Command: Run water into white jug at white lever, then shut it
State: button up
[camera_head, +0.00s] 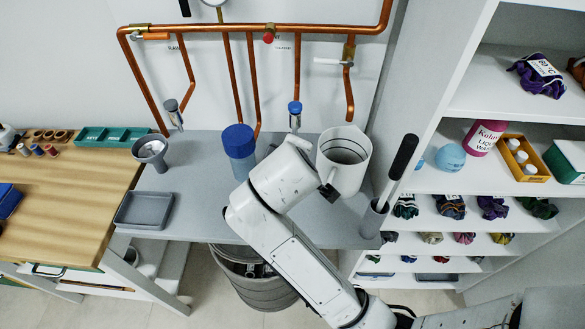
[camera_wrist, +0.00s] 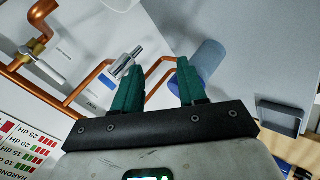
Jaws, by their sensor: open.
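The white jug (camera_head: 351,175) stands upright on the grey bench in the head view, with its mouth below the right-hand copper pipe's open end (camera_head: 349,117). Dark lines ring its inside wall; I cannot tell whether it holds water. The white lever (camera_head: 328,61) sticks out leftward from the valve on that pipe, crosswise to the pipe. My arm's end is in front of the jug's left side, and the fingers are hidden there. In the wrist view my gripper (camera_wrist: 158,66) is open, its green fingers apart with nothing between them.
A blue filter vessel (camera_head: 239,150), a grey funnel cup (camera_head: 151,153) and a grey tray (camera_head: 144,209) stand on the bench to the left. A holder with a black-handled tool (camera_head: 402,157) stands at right, near shelves. Copper pipes line the wall; a bucket (camera_head: 262,287) is below.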

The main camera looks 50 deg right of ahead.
jog(key=shift+s+a+f+y, duration=0.2)
jog(key=shift+s+f+y, duration=0.15)
jog(key=shift+f, duration=0.35)
jog(key=shift+s+a+f+y, duration=0.15)
jog(key=shift+s+f+y, duration=0.15)
jog(key=shift+f, duration=0.35)
